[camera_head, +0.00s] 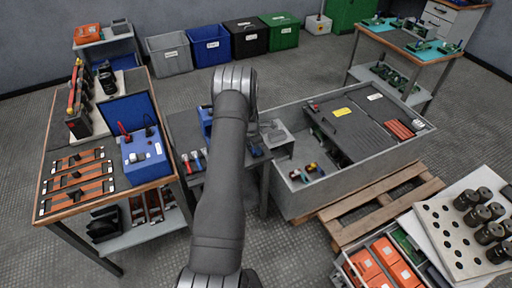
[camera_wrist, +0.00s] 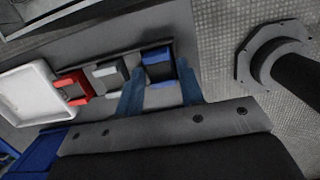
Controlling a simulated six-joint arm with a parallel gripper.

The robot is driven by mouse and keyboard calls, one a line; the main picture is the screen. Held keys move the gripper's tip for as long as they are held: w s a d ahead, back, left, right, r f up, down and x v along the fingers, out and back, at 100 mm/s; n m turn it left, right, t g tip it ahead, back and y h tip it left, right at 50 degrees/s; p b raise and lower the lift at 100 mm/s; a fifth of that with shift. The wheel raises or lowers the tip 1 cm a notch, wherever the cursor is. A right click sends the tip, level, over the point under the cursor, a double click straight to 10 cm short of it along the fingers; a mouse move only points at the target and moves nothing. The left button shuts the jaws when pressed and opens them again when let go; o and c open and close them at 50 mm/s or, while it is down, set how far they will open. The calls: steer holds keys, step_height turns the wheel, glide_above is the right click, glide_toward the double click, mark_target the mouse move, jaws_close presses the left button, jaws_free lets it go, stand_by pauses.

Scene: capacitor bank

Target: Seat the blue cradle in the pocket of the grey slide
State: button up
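The blue cradle (camera_wrist: 158,56) lies on the grey bench top in the wrist view, at the right end of a row with a grey piece (camera_wrist: 112,72) and a red piece (camera_wrist: 73,86). My gripper (camera_wrist: 161,72) points at it, with a blue-grey finger on either side. The fingers are apart and look open; I cannot tell whether they touch the cradle. In the head view my arm hides the gripper, and a small blue piece shows just right of the arm. I cannot clearly make out the grey slide or its pocket in either view.
A white tray (camera_wrist: 28,92) lies left of the red piece. A large grey cabinet (camera_head: 365,182) with small coloured parts in its open corner stands right of the bench. A workbench (camera_head: 60,222) is on the left. A crate of orange parts (camera_head: 345,262) is at front right.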

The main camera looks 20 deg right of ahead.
steer(key=c, duration=0.5)
steer(key=shift+r, duration=0.15)
steer(key=shift+r, duration=3.4)
steer(key=w+a+r, duration=0.2)
steer(key=w+a, duration=0.8)
steer(key=a, duration=0.3)
steer(key=shift+a+f, duration=0.2)
steer(key=shift+f, duration=2.5)
